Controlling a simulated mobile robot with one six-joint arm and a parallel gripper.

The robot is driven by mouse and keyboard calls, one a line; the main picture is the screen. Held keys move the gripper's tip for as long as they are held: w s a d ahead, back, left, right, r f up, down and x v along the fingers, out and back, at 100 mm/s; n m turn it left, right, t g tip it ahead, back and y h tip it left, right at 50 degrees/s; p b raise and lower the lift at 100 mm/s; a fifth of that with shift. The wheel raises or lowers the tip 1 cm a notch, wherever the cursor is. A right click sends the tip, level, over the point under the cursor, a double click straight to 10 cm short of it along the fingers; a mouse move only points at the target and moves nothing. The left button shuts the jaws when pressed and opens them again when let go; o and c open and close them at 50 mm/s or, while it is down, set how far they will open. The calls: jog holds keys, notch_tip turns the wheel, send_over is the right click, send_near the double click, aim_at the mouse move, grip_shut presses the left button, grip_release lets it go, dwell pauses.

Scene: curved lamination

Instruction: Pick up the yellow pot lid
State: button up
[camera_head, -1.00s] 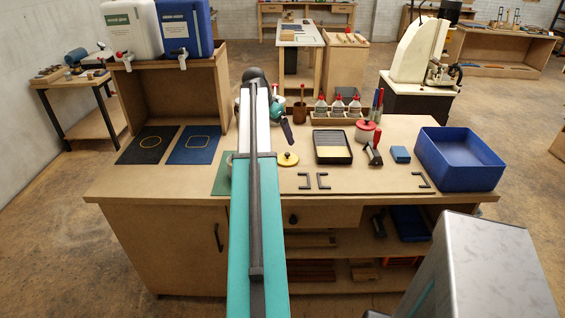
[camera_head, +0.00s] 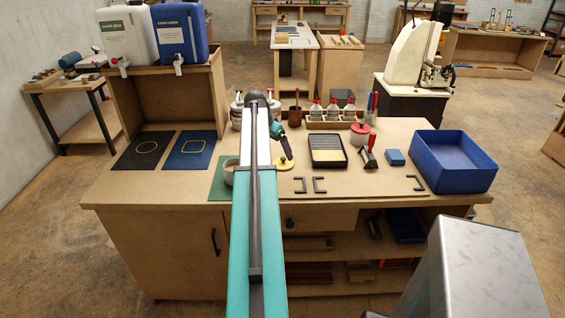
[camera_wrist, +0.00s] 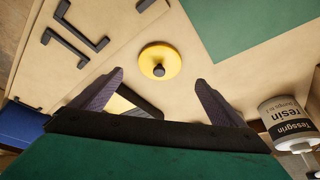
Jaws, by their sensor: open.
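The yellow pot lid (camera_wrist: 160,60) lies flat on the workbench, with a dark knob at its centre. In the wrist view it sits ahead of my gripper (camera_wrist: 150,90), roughly between the two fingertips and apart from them. My gripper is open and empty. In the head view the lid (camera_head: 285,164) is just right of my arm, and my gripper (camera_head: 288,155) hangs above and close to it, covering part of it.
A black tray (camera_head: 327,164) stands right of the lid, with dark brackets (camera_head: 318,184) in front. A green mat (camera_head: 219,188) lies to the left with a cup (camera_head: 229,172). A resin container (camera_wrist: 287,118) stands near my gripper. A blue bin (camera_head: 452,180) is far right.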

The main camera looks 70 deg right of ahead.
aim_at(283, 161)
jog(key=shift+x, duration=1)
jog(key=shift+p+x, duration=1.3)
jog(key=shift+x, duration=1.3)
jog(key=shift+a, duration=0.15)
jog(key=c, duration=1.1)
